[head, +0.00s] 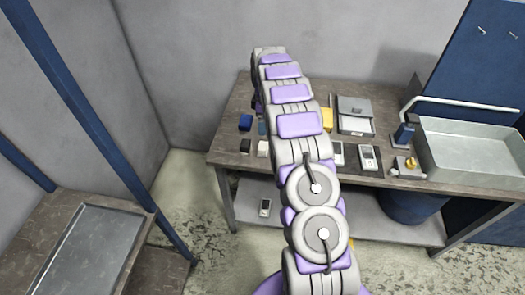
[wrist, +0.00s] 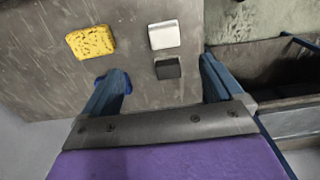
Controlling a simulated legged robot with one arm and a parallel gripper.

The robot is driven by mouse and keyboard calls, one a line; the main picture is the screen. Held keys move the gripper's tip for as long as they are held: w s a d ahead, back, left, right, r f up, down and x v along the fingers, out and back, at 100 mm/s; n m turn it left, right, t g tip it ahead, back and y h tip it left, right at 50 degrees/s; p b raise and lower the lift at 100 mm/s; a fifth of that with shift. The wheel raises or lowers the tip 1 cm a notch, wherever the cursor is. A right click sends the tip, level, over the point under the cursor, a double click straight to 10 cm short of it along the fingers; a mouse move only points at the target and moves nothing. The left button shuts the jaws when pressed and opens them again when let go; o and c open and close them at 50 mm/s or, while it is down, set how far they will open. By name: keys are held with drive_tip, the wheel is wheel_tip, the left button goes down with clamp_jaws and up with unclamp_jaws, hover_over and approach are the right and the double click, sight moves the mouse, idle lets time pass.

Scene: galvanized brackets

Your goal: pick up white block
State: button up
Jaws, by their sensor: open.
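The white block (wrist: 164,35) lies on the table in the wrist view, ahead of the gap between my fingers. It also shows in the head view as a small pale block (head: 263,149) near the table's front left, beside my arm. My gripper (wrist: 164,66) is open and empty, its two blue fingers apart, with no contact on the block visible. A dark block (wrist: 168,68) lies between the white block and my gripper, seen between the fingertips. In the head view my arm hides most of the gripper.
A yellow sponge (wrist: 90,41) lies left of the white block. A blue object (wrist: 127,84) is partly hidden behind my left finger.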

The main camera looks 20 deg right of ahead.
sight(263, 146)
drive_tip(key=f, duration=0.6)
drive_tip(key=a+f+b, duration=0.1)
drive_tip(key=f, duration=0.2)
drive_tip(key=shift+f, duration=0.35)
drive_tip(key=shift+s+d+f, duration=0.15)
drive_tip(key=shift+d+f, duration=0.1)
drive_tip(key=shift+f, duration=0.5)
drive_tip(key=f+b, duration=0.1)
drive_tip(key=f, duration=0.3)
drive_tip(key=shift+a+f, duration=0.15)
drive_tip(key=shift+a, duration=0.05)
drive_tip(key=shift+c, duration=0.2)
drive_tip(key=shift+d, duration=0.1)
drive_tip(key=c, duration=1.2)
